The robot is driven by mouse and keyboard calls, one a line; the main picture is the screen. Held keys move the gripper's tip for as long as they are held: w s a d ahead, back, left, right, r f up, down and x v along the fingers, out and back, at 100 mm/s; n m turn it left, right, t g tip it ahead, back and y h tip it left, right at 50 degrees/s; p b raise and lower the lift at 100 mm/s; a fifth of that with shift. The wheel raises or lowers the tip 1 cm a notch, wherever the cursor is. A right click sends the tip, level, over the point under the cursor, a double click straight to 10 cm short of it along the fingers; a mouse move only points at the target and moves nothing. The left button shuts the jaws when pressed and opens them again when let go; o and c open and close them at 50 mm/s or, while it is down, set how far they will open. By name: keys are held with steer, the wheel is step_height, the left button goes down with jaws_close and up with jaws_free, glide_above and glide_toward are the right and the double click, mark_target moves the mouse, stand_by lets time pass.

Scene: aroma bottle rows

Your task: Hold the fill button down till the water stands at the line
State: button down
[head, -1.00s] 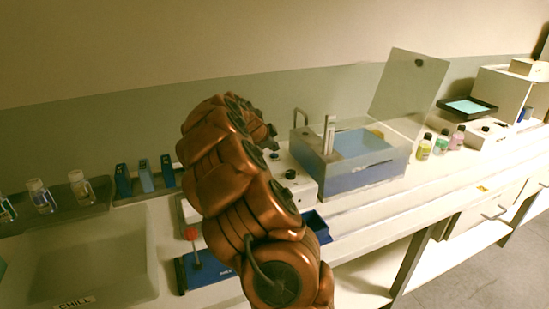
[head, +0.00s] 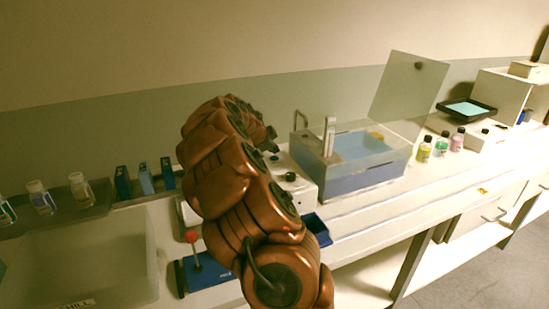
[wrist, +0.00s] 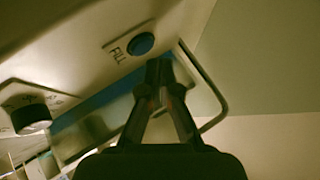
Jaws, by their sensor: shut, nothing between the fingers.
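The round blue button labelled FILL (wrist: 140,44) sits on a pale panel in the wrist view. My gripper (wrist: 160,68) is shut and empty, its fingertips just below and right of the button in that picture; I cannot tell that they touch it. In the head view my gripper (head: 271,138) is above the white control unit (head: 300,184), partly hidden by my arm. The clear-walled bath (head: 365,180) beside it holds blue water (head: 358,145). I cannot make out the fill line or the level against it.
A black knob (wrist: 31,119) is on the panel, and a bent metal pipe (wrist: 213,88) is close beside my fingers. The bath's clear lid (head: 408,90) stands raised.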

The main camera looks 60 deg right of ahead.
mark_target(273, 158)
steer(key=shift+f+b, duration=0.85)
steer(key=shift+b, duration=0.7)
stand_by(1.0)
steer(key=shift+r, duration=0.15)
stand_by(0.7)
steer(key=shift+r+b, duration=0.3)
steer(key=shift+r, duration=0.4)
steer(key=shift+r, duration=2.5)
